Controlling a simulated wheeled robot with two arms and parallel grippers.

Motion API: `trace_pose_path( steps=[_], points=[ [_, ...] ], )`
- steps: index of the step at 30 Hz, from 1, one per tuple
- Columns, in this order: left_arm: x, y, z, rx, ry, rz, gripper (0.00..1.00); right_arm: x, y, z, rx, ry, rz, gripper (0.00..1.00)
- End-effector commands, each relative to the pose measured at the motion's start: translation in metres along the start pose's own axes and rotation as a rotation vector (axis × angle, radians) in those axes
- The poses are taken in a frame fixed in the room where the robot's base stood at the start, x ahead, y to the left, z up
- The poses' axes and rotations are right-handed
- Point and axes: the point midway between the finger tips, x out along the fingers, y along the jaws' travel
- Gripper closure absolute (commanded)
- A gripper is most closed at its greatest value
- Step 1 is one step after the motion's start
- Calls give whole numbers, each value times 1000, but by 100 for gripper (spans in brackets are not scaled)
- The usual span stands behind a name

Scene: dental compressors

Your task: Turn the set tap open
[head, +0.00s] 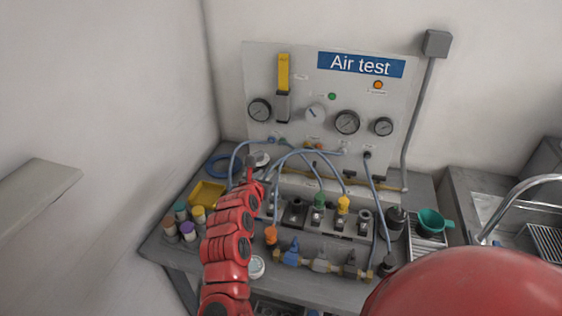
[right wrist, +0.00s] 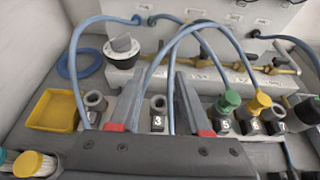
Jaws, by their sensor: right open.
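No tap in view is clearly marked as the set tap. A brass pipe (right wrist: 275,58) with fittings runs behind the sockets. My right gripper (right wrist: 162,76) is open, its two fingers apart over the socket marked 3 (right wrist: 157,115). Blue hoses pass around the fingers; contact cannot be told. My left gripper is not in view.
The Air test panel (head: 293,65) with gauges stands at the back. Looping blue hoses (head: 305,152) cross the work area. A yellow tray (head: 207,193) and several capped jars (head: 188,231) sit left. A green funnel (head: 431,221) and sink tap (head: 515,200) are right.

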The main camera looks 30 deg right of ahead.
Motion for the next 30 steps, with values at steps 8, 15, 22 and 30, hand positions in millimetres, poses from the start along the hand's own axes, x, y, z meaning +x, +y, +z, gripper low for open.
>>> trace_pose_path(
  steps=[8, 15, 22, 30],
  points=[
    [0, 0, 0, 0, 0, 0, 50, 40, -2, -2, -9, 3, -6, 52],
    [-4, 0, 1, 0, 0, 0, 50, 75, -2, -3, -10, 3, -5, 52],
    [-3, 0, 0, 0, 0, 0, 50, 111, -4, -1, -16, 0, -7, 52],
    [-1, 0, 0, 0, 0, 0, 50, 146, 0, -3, -19, 0, -3, 52]
  ],
)
